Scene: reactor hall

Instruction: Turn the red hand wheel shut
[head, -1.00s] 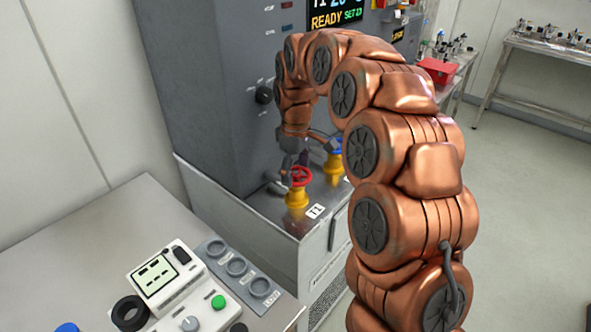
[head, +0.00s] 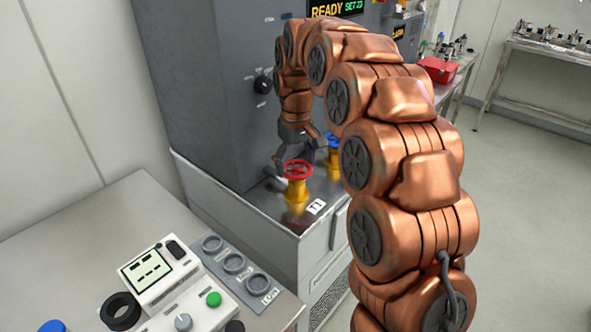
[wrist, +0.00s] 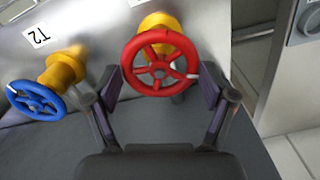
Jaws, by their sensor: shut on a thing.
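The red hand wheel (head: 298,168) sits on a yellow valve body (head: 297,193) on the metal ledge of the grey cabinet. In the wrist view the red wheel (wrist: 160,70) faces me, with a small white mark at the right of its rim. My gripper (wrist: 160,83) has one finger at each side of the wheel and is shut on its rim. In the head view my gripper (head: 297,155) reaches down from above and behind the wheel; its fingers are partly hidden there.
A second valve with a blue wheel (wrist: 36,102) stands close beside my left finger in the wrist view. The grey cabinet (head: 210,95) rises behind the ledge. A bench with a white control device (head: 160,268) is at front left. Open floor (head: 530,200) lies to the right.

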